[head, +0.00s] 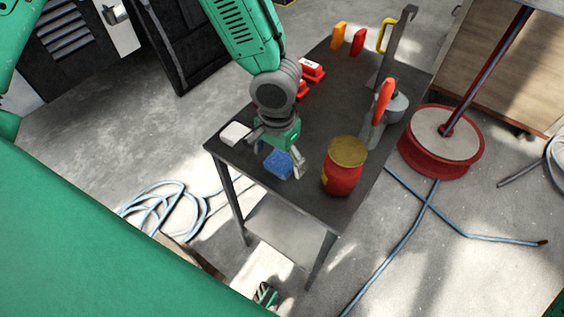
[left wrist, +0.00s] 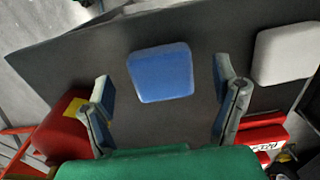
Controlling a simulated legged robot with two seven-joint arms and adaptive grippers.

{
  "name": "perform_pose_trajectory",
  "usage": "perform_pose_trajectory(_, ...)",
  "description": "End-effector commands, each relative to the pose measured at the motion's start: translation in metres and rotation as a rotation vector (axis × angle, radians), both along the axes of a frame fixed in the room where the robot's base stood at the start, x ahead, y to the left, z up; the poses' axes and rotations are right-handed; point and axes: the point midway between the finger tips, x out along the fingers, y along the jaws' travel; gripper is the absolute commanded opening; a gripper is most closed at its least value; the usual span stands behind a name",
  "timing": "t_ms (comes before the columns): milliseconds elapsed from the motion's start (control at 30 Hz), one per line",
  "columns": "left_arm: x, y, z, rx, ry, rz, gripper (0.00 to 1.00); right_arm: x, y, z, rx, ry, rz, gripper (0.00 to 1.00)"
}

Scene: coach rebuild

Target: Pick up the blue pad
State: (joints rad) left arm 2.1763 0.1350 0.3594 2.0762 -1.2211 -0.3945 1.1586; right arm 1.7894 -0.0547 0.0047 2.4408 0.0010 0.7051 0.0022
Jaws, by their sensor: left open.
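The blue pad (head: 278,165) lies flat near the front end of the dark table (head: 310,196). It also shows whole in the left wrist view (left wrist: 162,72), a rounded square between and a little beyond the fingertips. My left gripper (head: 279,152) is open and empty above the table at the pad, with one finger to each side of it. Both fingers show in the left wrist view (left wrist: 162,80), apart from the pad.
A white pad (head: 235,133) lies to the left, and a red jar (head: 341,180) with a yellowish lid stands close on the right. Red blocks (head: 312,70), orange and red upright pieces and a grey metal tool (head: 375,125) occupy the farther table.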

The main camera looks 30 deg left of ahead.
Motion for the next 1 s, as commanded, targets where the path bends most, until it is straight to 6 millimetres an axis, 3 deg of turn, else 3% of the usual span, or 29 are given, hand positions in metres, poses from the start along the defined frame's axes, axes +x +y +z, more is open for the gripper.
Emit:
perform_pose_trajectory(167, 0.000, 0.000, -0.022, 0.001, 0.000, 0.000, 0.81, 0.000, 0.000, -0.004, 0.000, 0.000, 0.000, 0.40)
perform_pose_trajectory(433, 0.000, 0.000, -0.023, 0.001, -0.002, 0.000, 0.81, 0.000, 0.000, -0.004, 0.000, 0.000, 0.000, 0.40)
perform_pose_trajectory(567, 0.000, 0.000, -0.023, 0.001, -0.002, 0.000, 0.35, 0.000, 0.000, -0.004, 0.000, 0.000, 0.000, 0.40)
perform_pose_trajectory(867, 0.000, 0.000, -0.023, 0.000, -0.002, 0.001, 0.35, 0.000, 0.000, -0.004, 0.000, 0.000, 0.000, 0.40)
perform_pose_trajectory(1000, 0.001, 0.000, -0.013, 0.000, -0.004, 0.000, 0.35, 0.000, 0.000, -0.002, 0.000, 0.000, 0.000, 0.40)
